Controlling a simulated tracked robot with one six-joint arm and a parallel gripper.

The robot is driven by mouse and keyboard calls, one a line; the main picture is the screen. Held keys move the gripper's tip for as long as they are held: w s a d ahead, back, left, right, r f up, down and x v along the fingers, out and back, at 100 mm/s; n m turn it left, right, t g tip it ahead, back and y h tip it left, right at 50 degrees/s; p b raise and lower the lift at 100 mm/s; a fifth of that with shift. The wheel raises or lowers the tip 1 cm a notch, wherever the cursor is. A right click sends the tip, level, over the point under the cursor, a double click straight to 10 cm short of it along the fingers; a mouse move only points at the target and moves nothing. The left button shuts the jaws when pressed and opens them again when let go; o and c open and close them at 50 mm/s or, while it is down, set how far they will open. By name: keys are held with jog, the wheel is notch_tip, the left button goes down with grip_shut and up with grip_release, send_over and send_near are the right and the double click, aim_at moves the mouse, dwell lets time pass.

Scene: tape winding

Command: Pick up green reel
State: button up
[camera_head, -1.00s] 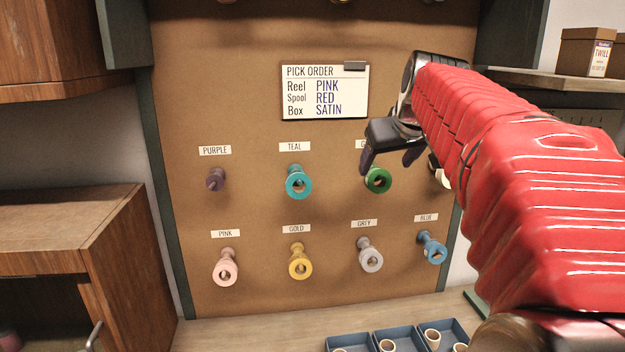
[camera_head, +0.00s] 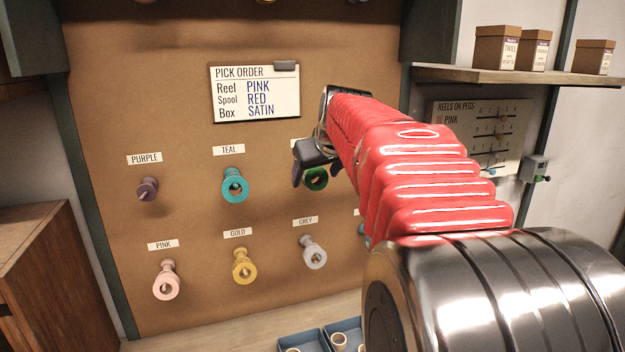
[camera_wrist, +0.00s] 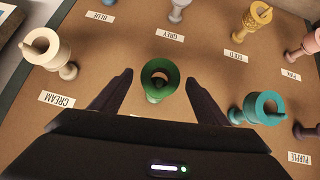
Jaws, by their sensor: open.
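The green reel (camera_head: 317,179) hangs on a peg of the brown pegboard, to the right of the teal reel. In the head view it is partly hidden by my gripper (camera_head: 312,178). In the wrist view the green reel (camera_wrist: 159,80) is seen end-on, near the middle, with the dark peg in its hole. My gripper (camera_wrist: 158,88) is open, with one dark finger on each side of the reel. A gap shows between the reel and each finger. How far the fingertips are from the reel in depth I cannot tell.
The teal reel (camera_head: 235,184) and the grey reel (camera_head: 314,252) are close neighbours. The cream reel (camera_wrist: 45,50) is on the other side in the wrist view. A pick order card (camera_head: 255,93) is above. Blue trays (camera_head: 303,341) stand on the bench below.

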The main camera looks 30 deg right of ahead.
jog(key=x, duration=0.2)
jog(key=shift+w+f, duration=0.2)
jog(key=shift+c, duration=0.5)
jog(key=c, duration=1)
jog(key=shift+r, duration=0.15)
